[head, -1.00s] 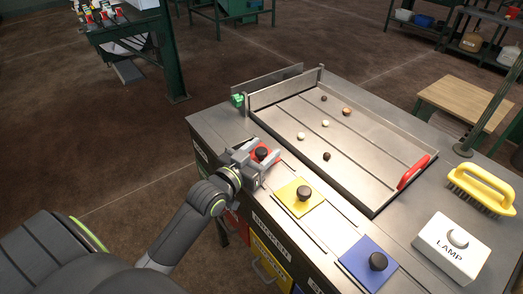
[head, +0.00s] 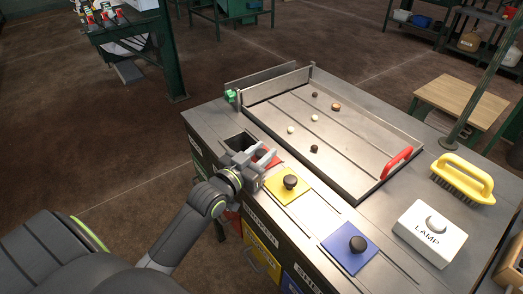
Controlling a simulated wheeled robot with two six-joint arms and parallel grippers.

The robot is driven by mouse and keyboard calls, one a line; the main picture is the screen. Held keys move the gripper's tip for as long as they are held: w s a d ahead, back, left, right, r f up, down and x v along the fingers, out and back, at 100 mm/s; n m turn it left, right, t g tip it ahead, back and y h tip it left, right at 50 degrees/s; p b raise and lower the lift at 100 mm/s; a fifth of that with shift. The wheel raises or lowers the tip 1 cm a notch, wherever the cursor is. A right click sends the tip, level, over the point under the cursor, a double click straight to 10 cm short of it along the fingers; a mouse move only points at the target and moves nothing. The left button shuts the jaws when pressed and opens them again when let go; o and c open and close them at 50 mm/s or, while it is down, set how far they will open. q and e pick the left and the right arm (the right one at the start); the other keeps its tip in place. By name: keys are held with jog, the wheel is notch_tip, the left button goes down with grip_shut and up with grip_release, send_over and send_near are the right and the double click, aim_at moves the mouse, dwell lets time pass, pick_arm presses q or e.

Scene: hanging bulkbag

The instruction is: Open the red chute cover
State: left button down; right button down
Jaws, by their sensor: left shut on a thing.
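The red chute cover (head: 268,158) lies on the bench top, partly hidden by my left gripper (head: 264,162). The gripper is shut on the cover's knob, which the fingers hide. A dark square chute opening (head: 239,142) shows just behind and left of the cover. The cover sits between this opening and the yellow cover (head: 298,191). My right gripper is not in view.
A blue cover (head: 338,251) with a black knob lies farther right. A metal tray (head: 345,150) with a red handle and several small lumps stands behind. A white lamp button box (head: 430,238) and a yellow brush (head: 463,182) are at the right.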

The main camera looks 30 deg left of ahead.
pick_arm(q)
jog(key=shift+a, duration=0.2)
jog(key=c, duration=1.5)
grip_release()
jog(key=shift+w, duration=0.1)
jog(key=o, duration=0.4)
jog(key=shift+o, duration=0.2)
jog(key=shift+s+a, duration=0.1)
jog(key=shift+s, duration=0.4)
jog(key=s+a+p, duration=0.1)
jog(key=s+a, duration=0.1)
jog(key=s, duration=1.4)
jog(key=shift+s, duration=0.2)
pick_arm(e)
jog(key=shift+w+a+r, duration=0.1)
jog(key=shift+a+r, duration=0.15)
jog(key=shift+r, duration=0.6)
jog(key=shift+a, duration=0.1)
